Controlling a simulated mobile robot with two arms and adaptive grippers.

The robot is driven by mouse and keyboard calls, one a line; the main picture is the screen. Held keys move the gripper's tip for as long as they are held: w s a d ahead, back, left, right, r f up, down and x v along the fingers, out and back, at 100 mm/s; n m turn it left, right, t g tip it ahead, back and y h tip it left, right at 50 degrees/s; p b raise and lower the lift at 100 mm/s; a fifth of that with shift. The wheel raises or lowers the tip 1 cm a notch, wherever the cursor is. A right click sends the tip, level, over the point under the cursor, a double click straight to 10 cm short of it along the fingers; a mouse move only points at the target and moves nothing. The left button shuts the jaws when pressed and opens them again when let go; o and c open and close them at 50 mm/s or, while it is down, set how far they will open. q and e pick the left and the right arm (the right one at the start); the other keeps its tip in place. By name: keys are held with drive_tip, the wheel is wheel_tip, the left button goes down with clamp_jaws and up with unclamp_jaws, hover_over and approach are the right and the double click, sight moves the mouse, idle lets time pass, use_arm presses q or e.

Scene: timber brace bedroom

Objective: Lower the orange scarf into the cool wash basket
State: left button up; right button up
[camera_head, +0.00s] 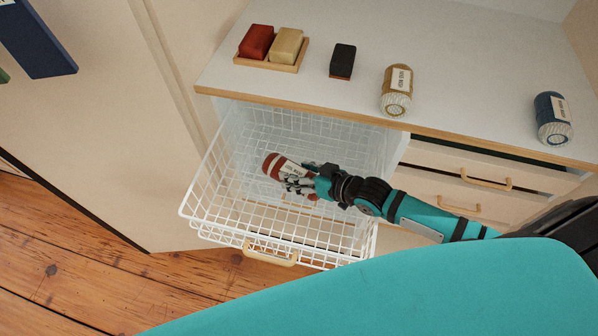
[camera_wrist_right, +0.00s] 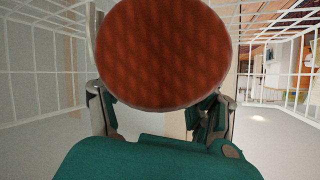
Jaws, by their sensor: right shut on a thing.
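The orange scarf (camera_head: 272,165) is a rolled, rust-orange bundle with a pale label band. My right gripper (camera_head: 302,180) is shut on it and holds it over the open white wire basket (camera_head: 205,172), within its rim outline. In the right wrist view, the round orange end of the scarf (camera_wrist_right: 165,50) fills the top middle between the fingers, with basket wires (camera_wrist_right: 40,60) on both sides. I cannot tell from these views how far the scarf is above the basket floor. My left gripper is not in view.
On the white counter (camera_head: 290,75) are a wooden tray (camera_head: 270,66) with red and tan blocks, a dark brush-like block (camera_head: 342,60), a tan roll (camera_head: 397,90) and a blue roll (camera_head: 552,118). Drawers with wooden handles (camera_head: 486,180) are right of the basket.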

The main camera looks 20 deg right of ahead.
sight(299, 172)
drive_tip(key=o, duration=1.4)
drive_tip(key=shift+c, duration=0.2)
wheel_tip(299, 172, up, 10)
drive_tip(key=shift+r, duration=0.1)
